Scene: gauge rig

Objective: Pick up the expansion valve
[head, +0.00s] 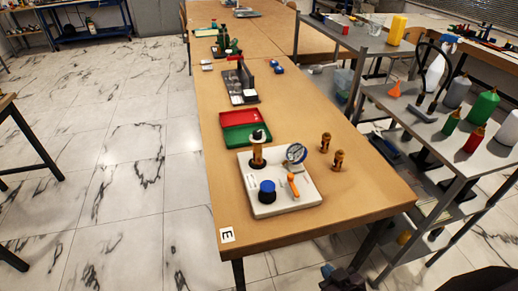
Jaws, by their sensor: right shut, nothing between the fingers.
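A gauge rig with a white base (298,204) stands near the front end of the wooden table. Two upright brass fittings, one farther back (326,142) and one nearer (338,160), stand on the table right of the rig. I cannot tell which brass part is the expansion valve. My right gripper (330,271) is at the bottom edge, below table level, shut and empty, partly cut off. My left gripper is out of view.
Red (245,120) and green (245,135) trays lie behind the rig, with a grey fixture (243,97) beyond. A grey cart (455,130) with several bottles stands close on the right. The table's right front (370,195) is clear. A label E (227,235) marks the front left corner.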

